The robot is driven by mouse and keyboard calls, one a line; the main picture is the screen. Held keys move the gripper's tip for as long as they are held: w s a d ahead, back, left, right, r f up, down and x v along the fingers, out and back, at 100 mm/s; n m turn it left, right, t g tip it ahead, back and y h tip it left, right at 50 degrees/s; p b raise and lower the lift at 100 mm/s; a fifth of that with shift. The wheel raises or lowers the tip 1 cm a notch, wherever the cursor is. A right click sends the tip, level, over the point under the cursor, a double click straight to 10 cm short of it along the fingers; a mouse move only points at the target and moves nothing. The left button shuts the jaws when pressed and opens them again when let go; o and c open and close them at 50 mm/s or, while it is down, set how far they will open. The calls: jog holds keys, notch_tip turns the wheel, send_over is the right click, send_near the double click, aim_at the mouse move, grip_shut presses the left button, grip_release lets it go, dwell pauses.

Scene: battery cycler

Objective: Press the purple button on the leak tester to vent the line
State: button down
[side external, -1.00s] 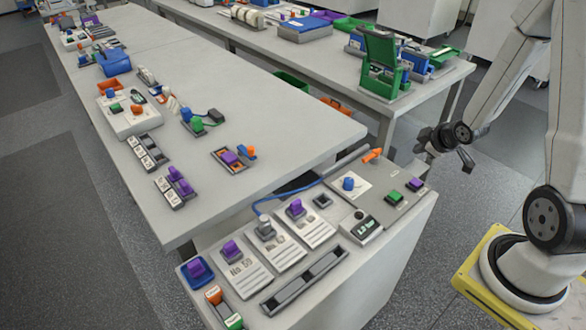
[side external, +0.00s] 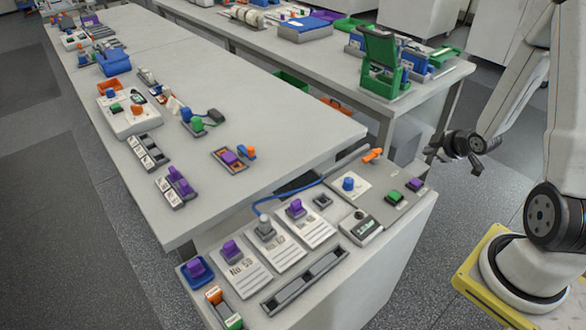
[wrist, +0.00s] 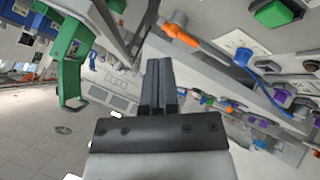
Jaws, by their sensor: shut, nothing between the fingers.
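The leak tester (side external: 375,205) is the panel at the right end of the near cart, with a blue knob (side external: 348,184), a green button (side external: 394,197) and a small display (side external: 362,228). Its purple button (side external: 416,184) is at the far right corner, beside the green one. In the wrist view the green button (wrist: 275,12) and blue knob (wrist: 243,57) show at upper right. My gripper (wrist: 163,62) is shut and empty. In the side view it hangs in the air right of the cart, apart from the purple button.
An orange handle (side external: 372,155) stands at the panel's back edge. A blue cable runs left from the panel. A green fixture (side external: 380,65) stands on the back bench. Open floor lies between cart and arm.

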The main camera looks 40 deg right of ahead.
aim_at(418, 183)
jog(key=shift+f, duration=4.25)
jog(key=shift+f, duration=0.95)
jog(key=shift+r, duration=0.2)
dwell(0.3)
jog(key=shift+r, duration=0.75)
jog(key=shift+r, duration=2.5)
